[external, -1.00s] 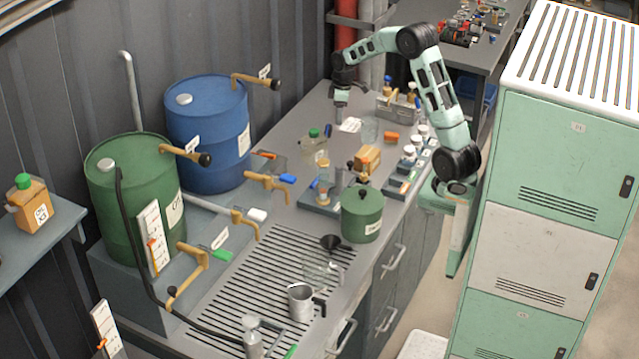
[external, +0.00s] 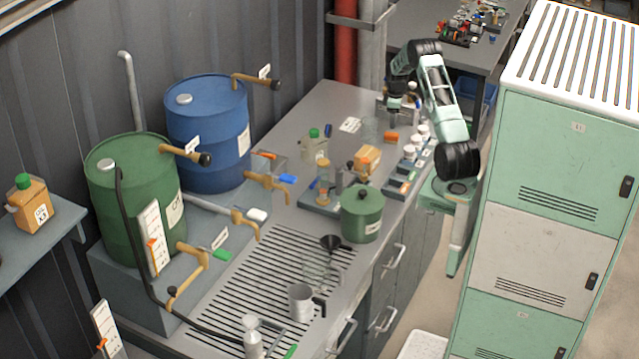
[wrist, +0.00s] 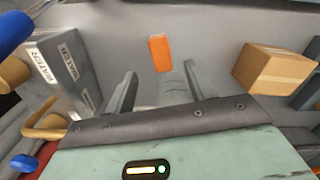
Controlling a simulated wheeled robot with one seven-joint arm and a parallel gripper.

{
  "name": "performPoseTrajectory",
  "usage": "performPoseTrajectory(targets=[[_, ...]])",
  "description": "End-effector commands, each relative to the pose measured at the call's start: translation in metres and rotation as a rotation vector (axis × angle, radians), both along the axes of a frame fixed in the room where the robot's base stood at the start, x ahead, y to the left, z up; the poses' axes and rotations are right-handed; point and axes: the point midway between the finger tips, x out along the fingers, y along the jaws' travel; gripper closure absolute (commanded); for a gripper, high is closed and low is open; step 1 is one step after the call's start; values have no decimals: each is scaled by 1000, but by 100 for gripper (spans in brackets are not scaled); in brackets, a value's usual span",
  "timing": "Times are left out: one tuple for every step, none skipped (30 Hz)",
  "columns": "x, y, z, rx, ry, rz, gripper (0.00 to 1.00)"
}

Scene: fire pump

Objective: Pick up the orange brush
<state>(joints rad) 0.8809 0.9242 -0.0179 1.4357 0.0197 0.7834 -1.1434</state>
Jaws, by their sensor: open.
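The orange brush (external: 390,137) is a small orange block lying on the grey worktop near its right side. In the wrist view the brush (wrist: 159,52) lies ahead of the fingertips, roughly centred between the two fingers. My gripper (external: 394,116) points down above the worktop, close behind and over the brush. In the wrist view my gripper (wrist: 160,82) has its fingers spread apart with no solid object held. The brush is apart from both fingers; its exact height below them is hard to tell.
A cardboard box (external: 367,160) is nearby and shows in the wrist view (wrist: 275,70). White-capped jars (external: 415,142) stand to the right. A grey labelled box (wrist: 60,65) is at left.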

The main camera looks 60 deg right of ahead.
Motion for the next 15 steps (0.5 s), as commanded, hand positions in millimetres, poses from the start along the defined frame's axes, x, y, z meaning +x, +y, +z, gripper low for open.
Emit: performPoseTrajectory(targets=[[0, 1, -7, 2, 3, 0, 45], [0, 1, -11, 2, 3, 0, 45], [0, 0, -16, 1, 1, 0, 45], [0, 0, -19, 1, 1, 0, 45], [0, 0, -22, 1, 1, 0, 45], [0, 0, -25, 0, 0, 0, 45], [0, 0, -26, -1, 0, 0, 45], [1, 0, -27, -1, 0, 0, 45], [1, 0, -29, -1, 0, 0, 45], [1, 0, -31, -1, 0, 1, 45], [1, 1, -34, 0, 0, 1, 45], [1, 1, -37, 1, 1, 1, 45], [2, 2, -41, 2, 1, 1, 45], [2, 2, -45, 2, 1, 1, 45], [2, 3, -51, 3, 2, 0, 45]])
